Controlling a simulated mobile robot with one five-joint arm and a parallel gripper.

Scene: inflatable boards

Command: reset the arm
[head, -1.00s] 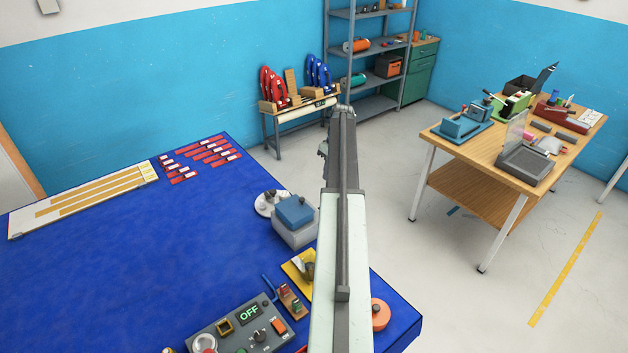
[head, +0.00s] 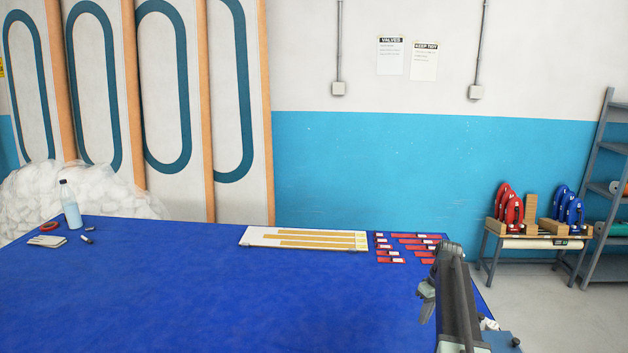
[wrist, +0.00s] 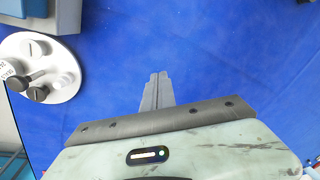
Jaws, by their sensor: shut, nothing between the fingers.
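My gripper (wrist: 157,90) is shut and empty in the wrist view, its two grey fingers pressed together over the blue table top (wrist: 230,60). In the head view my arm rises at the lower right, over the right part of the blue table (head: 200,290). The fingertips cannot be made out clearly there.
A white round fitting with dark knobs (wrist: 40,68) lies left of my gripper in the wrist view. A white board with tan strips (head: 262,239) and several red pieces (head: 392,260) lie at the table's back. A bottle (head: 70,205) stands far left. The table's middle is clear.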

